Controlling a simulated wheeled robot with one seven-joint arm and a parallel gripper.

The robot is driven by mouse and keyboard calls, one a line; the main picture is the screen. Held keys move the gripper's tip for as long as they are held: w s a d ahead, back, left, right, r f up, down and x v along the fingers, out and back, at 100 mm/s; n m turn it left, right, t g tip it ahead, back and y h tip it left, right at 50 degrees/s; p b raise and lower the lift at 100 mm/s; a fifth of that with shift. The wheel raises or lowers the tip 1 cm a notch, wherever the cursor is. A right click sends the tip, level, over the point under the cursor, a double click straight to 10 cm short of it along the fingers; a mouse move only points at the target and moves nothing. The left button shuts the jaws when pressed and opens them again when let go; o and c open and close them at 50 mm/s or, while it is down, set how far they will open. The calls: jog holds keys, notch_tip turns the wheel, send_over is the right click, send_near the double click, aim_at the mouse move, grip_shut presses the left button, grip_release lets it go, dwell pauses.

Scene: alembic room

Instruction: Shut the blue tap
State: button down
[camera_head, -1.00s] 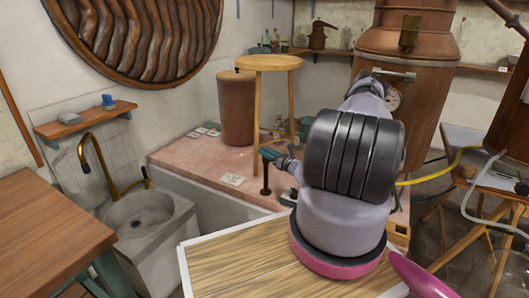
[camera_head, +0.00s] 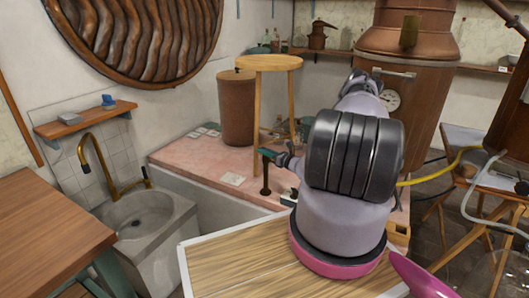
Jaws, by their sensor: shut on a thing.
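A small blue-green piece (camera_head: 269,154) shows just left of my arm, above the pink-topped ledge. It joins a grey fitting that runs right behind my arm, and a dark upright post stands below it. It looks like a tap handle, but I cannot be sure that it is the blue tap or how far it is turned. My arm's thick black-banded joint covers the area to its right.
A wooden stool (camera_head: 268,63) and brown drum (camera_head: 237,110) stand on the pink ledge (camera_head: 190,153). A large copper still (camera_head: 430,40) rises behind my arm. A stone sink (camera_head: 140,215) with a brass faucet (camera_head: 97,160) is at left. A yellow hose (camera_head: 437,175) runs at right.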

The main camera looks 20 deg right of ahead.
jog(key=shift+n+g+y, duration=1.1)
jog(key=shift+n+y, duration=0.3)
jog(key=shift+y, duration=0.4)
jog(key=c, duration=0.8)
grip_release()
jog(key=shift+o, duration=0.2)
jog(key=shift+s, duration=0.15)
jog(key=v, duration=0.7)
jog(key=shift+s+d, duration=0.15)
